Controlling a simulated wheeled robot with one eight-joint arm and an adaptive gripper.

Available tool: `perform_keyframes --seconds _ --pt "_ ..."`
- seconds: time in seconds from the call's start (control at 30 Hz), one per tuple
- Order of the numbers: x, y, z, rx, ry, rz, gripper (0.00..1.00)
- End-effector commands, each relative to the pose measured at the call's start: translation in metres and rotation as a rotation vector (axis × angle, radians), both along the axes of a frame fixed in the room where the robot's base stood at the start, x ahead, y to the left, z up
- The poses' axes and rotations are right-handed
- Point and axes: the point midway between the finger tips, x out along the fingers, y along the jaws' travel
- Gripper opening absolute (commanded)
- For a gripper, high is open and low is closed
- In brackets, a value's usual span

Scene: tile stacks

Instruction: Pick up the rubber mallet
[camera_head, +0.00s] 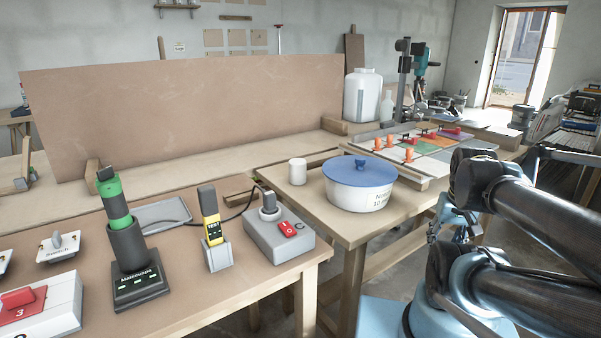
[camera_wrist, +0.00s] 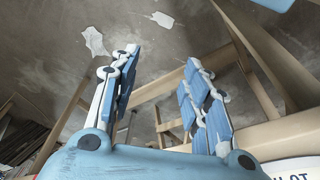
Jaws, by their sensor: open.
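No mallet shows its whole shape in the head view. In the head view my arm is at the right, beyond the tub and far from that tool. The tool is not in the wrist view.
A white tub with a blue lid (camera_head: 360,184) and a white cup (camera_head: 297,171) stand on the middle table. A yellow device (camera_head: 213,228) in a grey holder and a grey switch box (camera_head: 279,236) stand right of the tool. A tall brown board (camera_head: 190,115) rises behind.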

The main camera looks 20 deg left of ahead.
Motion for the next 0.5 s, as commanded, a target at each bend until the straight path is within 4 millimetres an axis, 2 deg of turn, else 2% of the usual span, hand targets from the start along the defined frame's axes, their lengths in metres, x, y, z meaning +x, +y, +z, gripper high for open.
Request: perform_keyframes --seconds 0.07,0.17,0.3,0.4,0.5 --pt "0.014 0.001 0.01 0.002 -0.039 -0.003 0.44" --pt "0.052 0.001 0.037 0.012 -0.128 -0.011 0.44" --pt "0.112 0.011 0.085 0.051 -0.251 -0.042 0.44" --pt "0.14 0.023 0.109 0.094 -0.283 -0.074 0.44" --pt "0.161 0.037 0.127 0.139 -0.28 -0.109 0.44"
